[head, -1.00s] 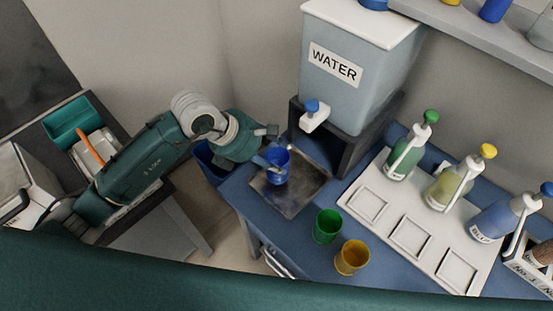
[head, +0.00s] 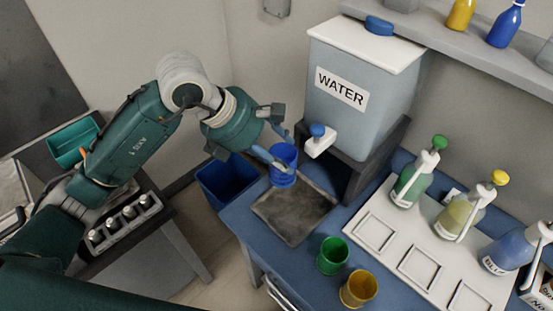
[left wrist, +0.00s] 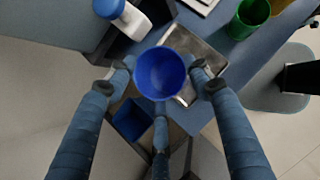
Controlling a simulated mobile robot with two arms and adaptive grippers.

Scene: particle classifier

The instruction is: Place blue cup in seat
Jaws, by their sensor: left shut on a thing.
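The blue cup (head: 284,168) is upright between the fingers of my left gripper (head: 272,150), which is shut on it. The cup is held above the back-left part of the dark metal tray (head: 270,212), left of the water tank's tap. In the left wrist view the cup (left wrist: 160,76) is seen into its open mouth, with fingers on both sides. A white board has square recessed seats: one by the green bottle (head: 374,233), one in the middle (head: 419,268) and one nearest the blue bottle (head: 468,297). All three look empty. My right gripper is not in view.
The water tank (head: 355,130) with its blue-topped tap (head: 319,140) stands close right of the cup. A green cup (head: 332,256) and a yellow cup (head: 358,289) stand in front of the board. Pump bottles, green (head: 412,182), yellow (head: 462,212) and blue (head: 510,250), stand behind the seats.

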